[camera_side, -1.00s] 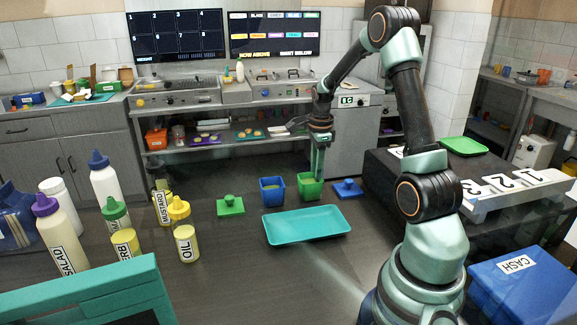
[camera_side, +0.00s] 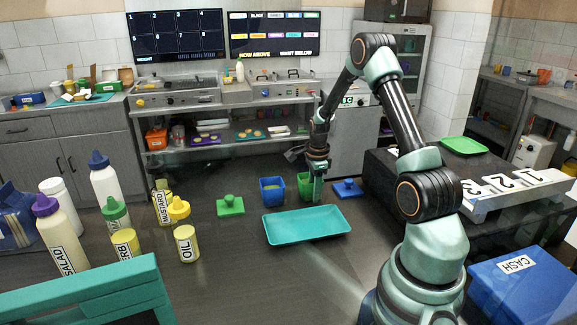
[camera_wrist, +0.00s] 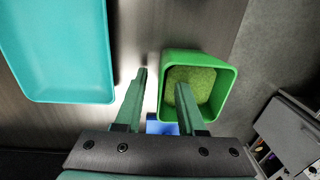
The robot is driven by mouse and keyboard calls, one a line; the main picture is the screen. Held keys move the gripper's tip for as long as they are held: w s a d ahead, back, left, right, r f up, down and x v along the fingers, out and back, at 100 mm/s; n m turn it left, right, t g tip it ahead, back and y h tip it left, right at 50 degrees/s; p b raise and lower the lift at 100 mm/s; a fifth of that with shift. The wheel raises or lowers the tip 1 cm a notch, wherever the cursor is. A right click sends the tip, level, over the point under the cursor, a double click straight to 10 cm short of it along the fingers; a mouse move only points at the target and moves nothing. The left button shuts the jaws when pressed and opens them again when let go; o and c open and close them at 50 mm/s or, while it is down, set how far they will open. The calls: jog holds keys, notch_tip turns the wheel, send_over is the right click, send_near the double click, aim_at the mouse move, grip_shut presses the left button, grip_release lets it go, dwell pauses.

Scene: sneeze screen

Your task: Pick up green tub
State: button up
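The green tub (camera_side: 304,187) stands upright on the dark counter, just behind the teal tray, partly hidden by my gripper. In the wrist view the green tub (camera_wrist: 225,88) is open-topped and holds a grainy green filling. My gripper (camera_wrist: 163,82) is open, its fingers pointing down. In the wrist view one finger overlaps the tub's opening and the other is outside it, with the near wall between them. In the side view my gripper (camera_side: 318,194) is low at the tub's right side. Whether the fingers touch the tub cannot be told.
A blue tub (camera_side: 272,190) stands close to the left. The teal tray (camera_side: 306,226) lies in front. A green lidded piece (camera_side: 230,206) and a blue one (camera_side: 347,189) lie to either side. Several bottles, including the oil bottle (camera_side: 187,243), stand further left.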

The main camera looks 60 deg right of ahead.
grip_shut()
dwell(1.3)
